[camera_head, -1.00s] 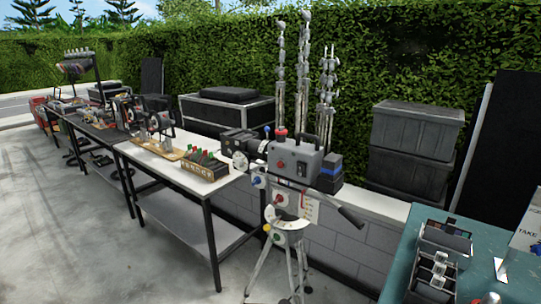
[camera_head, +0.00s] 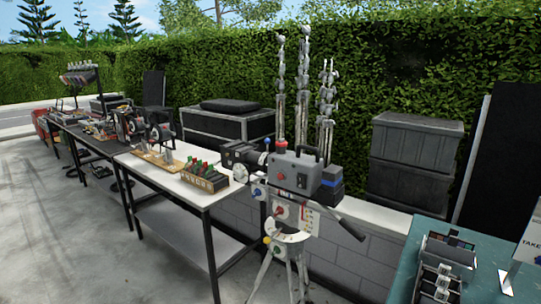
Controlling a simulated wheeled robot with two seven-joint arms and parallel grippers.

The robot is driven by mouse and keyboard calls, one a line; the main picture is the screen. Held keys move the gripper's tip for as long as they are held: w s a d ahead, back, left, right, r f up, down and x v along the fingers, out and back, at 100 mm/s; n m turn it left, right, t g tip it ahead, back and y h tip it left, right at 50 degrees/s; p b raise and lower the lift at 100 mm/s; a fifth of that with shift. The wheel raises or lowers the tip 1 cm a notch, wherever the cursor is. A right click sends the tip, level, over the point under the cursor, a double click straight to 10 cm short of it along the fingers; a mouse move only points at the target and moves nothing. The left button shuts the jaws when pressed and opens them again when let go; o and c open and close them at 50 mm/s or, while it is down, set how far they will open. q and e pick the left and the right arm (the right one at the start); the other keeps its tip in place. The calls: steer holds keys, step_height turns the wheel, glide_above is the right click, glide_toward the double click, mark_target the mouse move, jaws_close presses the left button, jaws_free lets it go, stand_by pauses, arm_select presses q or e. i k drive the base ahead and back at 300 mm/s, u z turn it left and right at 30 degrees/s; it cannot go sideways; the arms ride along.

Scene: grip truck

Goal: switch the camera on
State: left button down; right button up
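The camera (camera_head: 292,172) is a grey box with a top handle, a lens pointing left and a dark block at its back with a blue part. It stands on a tripod (camera_head: 287,250) in the middle of the view. A small red knob or button shows on its side, and another red one on top; whether the camera is on or off cannot be told. Below it are a panel with a red knob (camera_head: 280,211) and a white dial. Neither of my grippers is in view.
A white-topped table (camera_head: 185,180) with a row of coloured switches (camera_head: 203,175) stands left of the camera. A teal table (camera_head: 420,240) is at the right front. Grey crates (camera_head: 415,150) and light stands are behind. Paved floor at the left front is open.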

mark_target(300, 178)
steer(key=k, duration=1.35)
steer(key=u, duration=0.3)
steer(key=i, duration=0.45)
steer(key=u, duration=0.6)
steer(key=i, duration=1.25)
steer(key=z, duration=0.3)
